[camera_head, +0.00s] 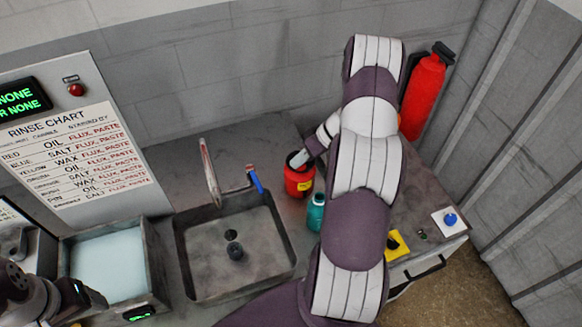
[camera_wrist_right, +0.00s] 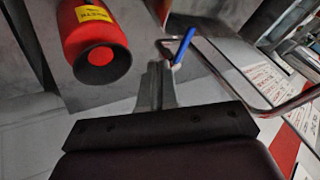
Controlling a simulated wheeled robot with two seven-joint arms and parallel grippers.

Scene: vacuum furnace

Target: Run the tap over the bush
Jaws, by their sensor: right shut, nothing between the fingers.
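The tap (camera_head: 210,175), a pale curved spout with red on it, stands at the back of the metal sink (camera_head: 183,245). Its blue lever (camera_head: 256,180) is to the spout's right; the lever also shows in the right wrist view (camera_wrist_right: 184,46). A small dark round piece (camera_head: 235,250) is on the sink floor; I cannot tell whether it is the bush or the drain. My right gripper (camera_head: 300,159) is shut and empty, right of the lever, and overlaps the red pot's mouth in the head view. My left gripper (camera_head: 80,292) is at the lower left, its jaws unclear.
The red pot (camera_head: 298,183) and a teal bottle (camera_head: 315,212) stand right of the sink. A bath of pale liquid (camera_head: 152,255) is left of it. A rinse chart (camera_head: 75,155) is behind. A red extinguisher (camera_head: 423,95) stands at the back right.

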